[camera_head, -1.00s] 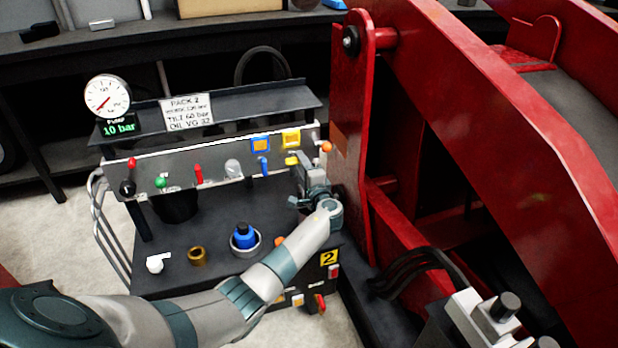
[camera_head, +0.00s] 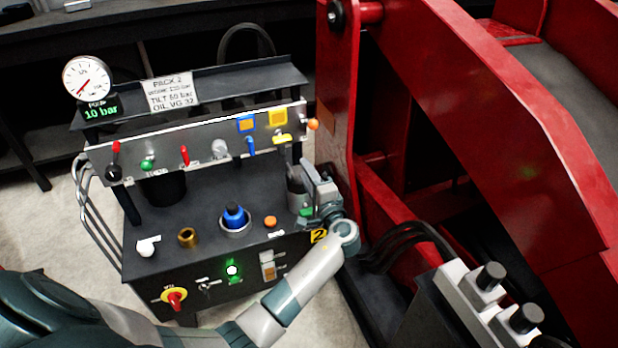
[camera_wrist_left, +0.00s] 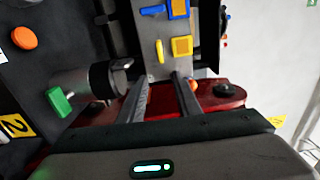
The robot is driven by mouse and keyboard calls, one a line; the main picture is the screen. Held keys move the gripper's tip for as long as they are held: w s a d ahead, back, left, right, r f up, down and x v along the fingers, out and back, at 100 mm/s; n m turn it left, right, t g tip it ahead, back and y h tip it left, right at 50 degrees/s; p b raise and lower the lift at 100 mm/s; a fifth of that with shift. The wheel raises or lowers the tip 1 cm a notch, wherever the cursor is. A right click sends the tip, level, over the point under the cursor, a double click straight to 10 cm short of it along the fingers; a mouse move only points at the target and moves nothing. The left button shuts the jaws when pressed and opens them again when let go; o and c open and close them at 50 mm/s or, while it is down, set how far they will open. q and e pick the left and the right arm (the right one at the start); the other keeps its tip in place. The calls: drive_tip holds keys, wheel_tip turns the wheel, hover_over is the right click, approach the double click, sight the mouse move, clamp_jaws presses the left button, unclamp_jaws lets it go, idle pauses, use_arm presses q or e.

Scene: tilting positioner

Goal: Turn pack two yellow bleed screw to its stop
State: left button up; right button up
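The yellow bleed screw (camera_head: 282,139) sits on the sloped grey panel (camera_head: 205,139), below a yellow square plate (camera_head: 278,117). Its flat yellow handle also shows in the left wrist view (camera_wrist_left: 160,50), lying just beyond the fingertips and roughly between their lines. My left gripper (camera_head: 298,160) is in front of the panel's right end, below the screw. In the left wrist view its two fingers (camera_wrist_left: 162,80) stand apart with nothing between them. The screw looks clear of both fingers. My right gripper is not in view.
A blue lever (camera_head: 250,146) stands left of the screw and an orange knob (camera_head: 313,125) right of it. A grey cylinder with a green tab (camera_wrist_left: 60,100) is close beside the left gripper. The red steel arm (camera_head: 340,110) stands close on the right. The gauge display (camera_head: 100,113) reads 10 bar.

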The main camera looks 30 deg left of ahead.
use_arm(q)
drive_tip(key=shift+v, duration=0.8)
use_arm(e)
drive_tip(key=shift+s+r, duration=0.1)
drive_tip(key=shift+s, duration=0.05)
use_arm(q)
drive_tip(key=shift+f, duration=0.15)
